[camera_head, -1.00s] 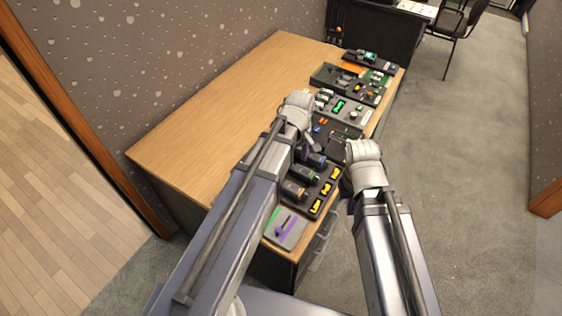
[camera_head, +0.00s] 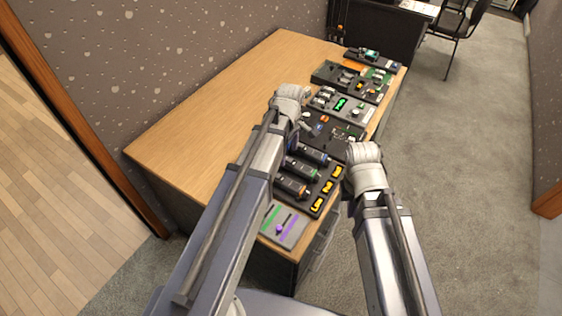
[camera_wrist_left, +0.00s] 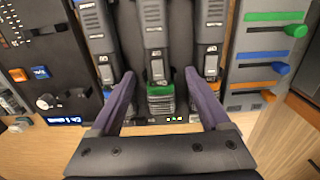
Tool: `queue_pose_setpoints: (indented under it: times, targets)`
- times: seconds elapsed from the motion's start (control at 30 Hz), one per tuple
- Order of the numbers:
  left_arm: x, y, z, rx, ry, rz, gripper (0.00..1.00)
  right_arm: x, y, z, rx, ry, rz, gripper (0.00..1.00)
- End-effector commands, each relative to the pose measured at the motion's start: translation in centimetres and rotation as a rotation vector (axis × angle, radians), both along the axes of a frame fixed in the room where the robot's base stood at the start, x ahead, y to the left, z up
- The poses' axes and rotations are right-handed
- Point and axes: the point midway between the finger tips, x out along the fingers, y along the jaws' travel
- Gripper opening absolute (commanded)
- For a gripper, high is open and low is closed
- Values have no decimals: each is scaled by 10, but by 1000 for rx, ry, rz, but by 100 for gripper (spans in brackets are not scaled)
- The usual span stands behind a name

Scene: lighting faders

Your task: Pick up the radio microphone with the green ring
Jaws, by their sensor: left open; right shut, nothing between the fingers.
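The radio microphone with the green ring (camera_wrist_left: 158,90) is the middle one of three dark microphones lying side by side in a black rack. It also shows in the head view (camera_head: 301,170). My left gripper (camera_wrist_left: 158,78) is open, with one purple finger on each side of the green-ringed end. I cannot tell whether the fingers touch it. In the head view my left gripper (camera_head: 293,141) is mostly hidden behind its own arm. My right gripper (camera_head: 347,187) is shut and empty, beside the rack's right edge, its fingers mostly hidden by the wrist.
The orange-ringed microphone (camera_wrist_left: 211,70) and a blue-marked microphone (camera_wrist_left: 97,35) lie close on either side. A fader panel (camera_head: 284,226) is in front of the rack. Mixers and other devices (camera_head: 342,107) line the desk's right edge. The wooden desk top (camera_head: 215,125) is clear at left.

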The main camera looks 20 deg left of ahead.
Motion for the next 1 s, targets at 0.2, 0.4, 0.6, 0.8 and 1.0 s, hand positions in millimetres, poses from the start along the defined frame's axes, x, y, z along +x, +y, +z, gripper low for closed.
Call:
queue_pose_setpoints:
  times: [0.2,0.4,0.6,0.8,1.0]
  targets:
    - [1,-2,-19,0,0,0,80,0,0,-19,0,0,0,0]
    - [2,-3,-45,0,0,0,80,0,0,-45,0,0,0,0]
    - [2,-3,-53,0,0,0,80,0,0,-53,0,0,0,0]
    - [2,-3,-51,0,0,0,78,0,0,-51,0,0,0,0]
    - [2,-3,-51,0,0,0,55,0,0,-51,0,0,0,0]
